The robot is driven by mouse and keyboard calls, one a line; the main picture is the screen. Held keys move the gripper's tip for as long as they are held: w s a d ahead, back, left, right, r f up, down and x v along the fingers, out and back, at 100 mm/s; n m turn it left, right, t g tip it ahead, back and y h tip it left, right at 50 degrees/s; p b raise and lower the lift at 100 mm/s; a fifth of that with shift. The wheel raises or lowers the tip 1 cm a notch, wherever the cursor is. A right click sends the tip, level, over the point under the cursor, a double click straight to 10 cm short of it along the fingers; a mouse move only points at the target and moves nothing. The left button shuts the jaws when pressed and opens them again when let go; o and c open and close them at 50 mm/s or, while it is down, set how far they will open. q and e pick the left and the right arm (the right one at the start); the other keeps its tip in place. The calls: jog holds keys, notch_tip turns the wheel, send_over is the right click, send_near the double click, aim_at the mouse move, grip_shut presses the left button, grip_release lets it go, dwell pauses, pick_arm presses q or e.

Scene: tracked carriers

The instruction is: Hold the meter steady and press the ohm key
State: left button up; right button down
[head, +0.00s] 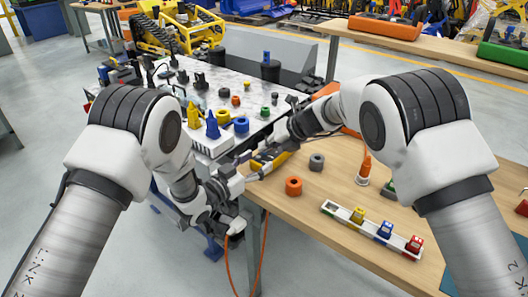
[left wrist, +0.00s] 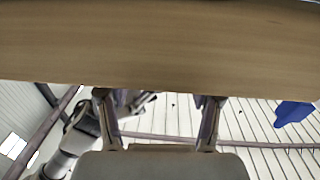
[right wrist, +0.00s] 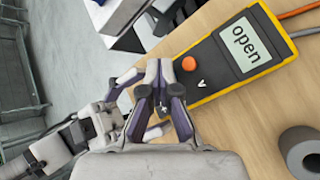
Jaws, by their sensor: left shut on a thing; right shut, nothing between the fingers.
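The yellow and dark meter (right wrist: 215,70) lies on the wooden table near its edge. Its screen reads "open", and an orange knob and a V key show. The ohm key is not visible; my right gripper covers part of the meter's near end. The meter shows small in the head view (head: 270,158). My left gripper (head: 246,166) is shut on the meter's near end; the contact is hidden. In the left wrist view its fingers (left wrist: 160,98) reach the table board, which hides the tips. My right gripper (right wrist: 159,75) is shut and empty, just over that end.
A grey ring (right wrist: 302,152) and an orange ring (head: 293,186) lie near the meter. A white rack (head: 345,217) with colored blocks is at the right. A metal-topped bench (head: 290,92) with colored parts adjoins behind. Cables run past the meter's far end.

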jog(key=shift+r, duration=0.75)
jog(key=shift+r, duration=2.55)
pick_arm(q)
jog(key=o, duration=1.5)
jog(key=shift+o, duration=0.2)
jog(key=shift+s, duration=0.1)
